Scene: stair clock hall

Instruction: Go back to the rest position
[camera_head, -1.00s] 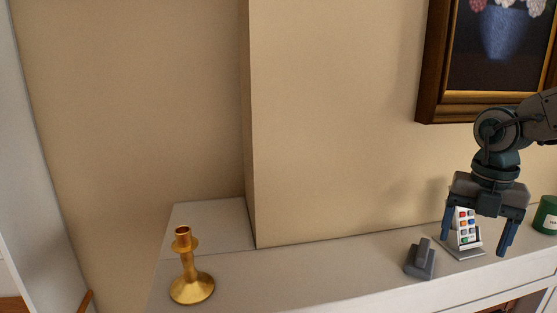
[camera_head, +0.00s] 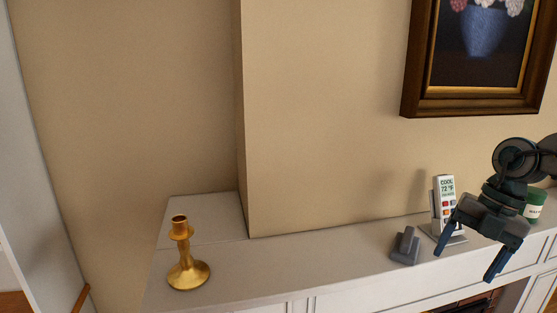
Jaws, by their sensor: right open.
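My right gripper (camera_head: 468,265) is at the right of the view, tilted with its fingers spread and nothing between them. It is in front of the mantel shelf, and one finger overlaps the lower part of a white remote (camera_head: 446,188) in the picture. The remote stands upright on a grey base, and its screen reads COOL 72 °F. My left gripper does not show.
A small grey stand (camera_head: 405,247) is left of the remote. A gold candlestick (camera_head: 188,272) stands at the left of the white mantel shelf (camera_head: 300,262). A green jar (camera_head: 535,205) is behind my right arm. A framed flower painting (camera_head: 412,85) hangs above.

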